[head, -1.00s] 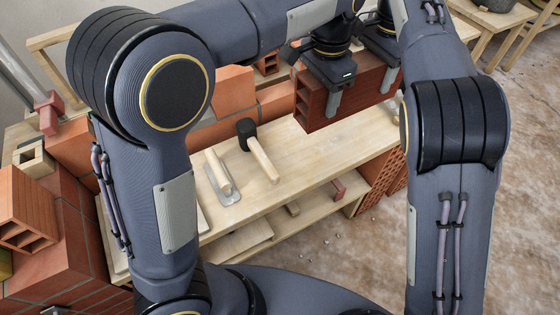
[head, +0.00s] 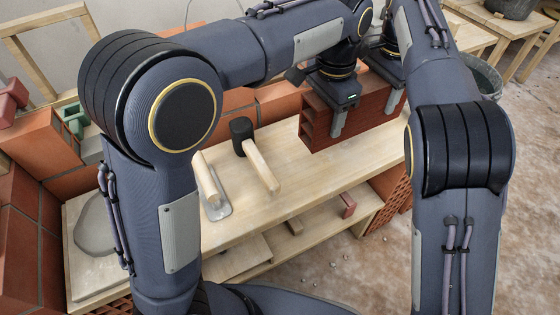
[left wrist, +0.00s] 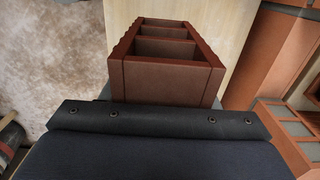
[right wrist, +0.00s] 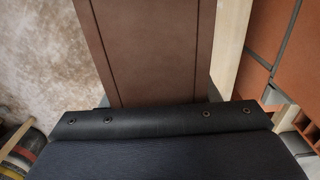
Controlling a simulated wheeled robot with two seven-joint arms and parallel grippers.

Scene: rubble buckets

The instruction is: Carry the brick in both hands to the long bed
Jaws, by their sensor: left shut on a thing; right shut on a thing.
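The brick (head: 362,112) is a large red-brown hollow block at the right end of the wooden bench in the head view. Its open cells show in the left wrist view (left wrist: 165,78), and a plain side shows in the right wrist view (right wrist: 150,50). My left gripper (head: 339,118) is shut on its left part. My right gripper (head: 394,98) is shut on its right part, partly behind my arm. The brick looks roughly level; I cannot tell whether it touches the bench. I cannot make out for sure which surface is the long bed.
A black-headed mallet (head: 262,168) and a wooden-handled trowel (head: 207,182) lie on the bench (head: 290,190). Orange-red blocks (head: 285,98) stand behind. A board with a grey patch (head: 95,222) is at left. A bucket (head: 486,78) stands at right, beyond open floor (head: 400,270).

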